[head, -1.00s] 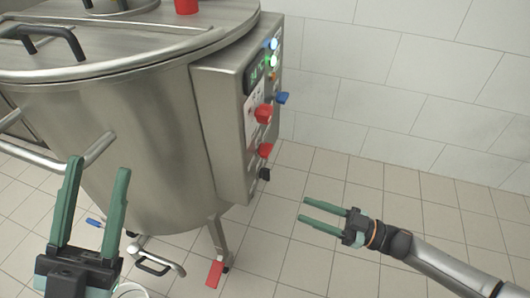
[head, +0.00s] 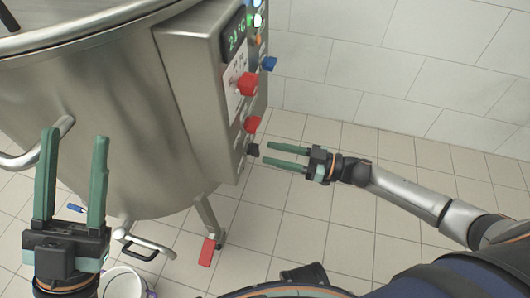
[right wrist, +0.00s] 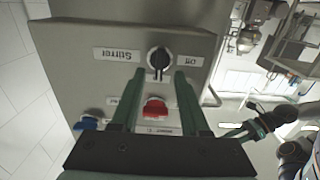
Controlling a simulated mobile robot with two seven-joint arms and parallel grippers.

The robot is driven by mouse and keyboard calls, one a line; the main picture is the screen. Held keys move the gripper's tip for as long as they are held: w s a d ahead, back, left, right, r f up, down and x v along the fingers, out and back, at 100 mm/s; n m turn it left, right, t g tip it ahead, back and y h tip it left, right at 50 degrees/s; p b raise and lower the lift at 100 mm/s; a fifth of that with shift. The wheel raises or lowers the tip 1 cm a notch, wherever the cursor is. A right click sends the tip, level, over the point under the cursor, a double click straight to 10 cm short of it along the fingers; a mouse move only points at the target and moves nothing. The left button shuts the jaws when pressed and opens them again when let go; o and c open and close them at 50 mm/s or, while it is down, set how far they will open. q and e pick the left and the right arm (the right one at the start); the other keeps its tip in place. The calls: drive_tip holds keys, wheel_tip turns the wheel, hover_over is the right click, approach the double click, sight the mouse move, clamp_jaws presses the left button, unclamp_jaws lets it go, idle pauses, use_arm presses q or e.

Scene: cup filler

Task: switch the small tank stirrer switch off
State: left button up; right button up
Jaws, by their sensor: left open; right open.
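The stirrer switch is a black rotary knob (head: 252,149) low on the tank's steel control box (head: 190,90). In the right wrist view the knob (right wrist: 158,60) sits between upside-down labels "Stirrer" and "Off". Which label its handle points to is hard to tell. My right gripper (head: 267,153) is open and empty, just right of the knob in the head view. In the right wrist view its fingertips (right wrist: 158,74) lie on either side of the knob's lower part, seemingly short of it. My left gripper (head: 75,136) is open and empty in front of the tank.
The steel tank (head: 95,110) fills the left. Above the black knob are a red knob (head: 251,125), a larger red knob (head: 247,84) and a blue knob (head: 269,63). A white bucket (head: 122,282) stands at the bottom. Tiled floor right of the box is clear.

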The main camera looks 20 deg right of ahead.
sight(255, 150)
drive_tip(key=shift+x, duration=1.55)
drive_tip(key=shift+d, duration=0.1)
drive_tip(key=shift+c, duration=0.2)
clamp_jaws()
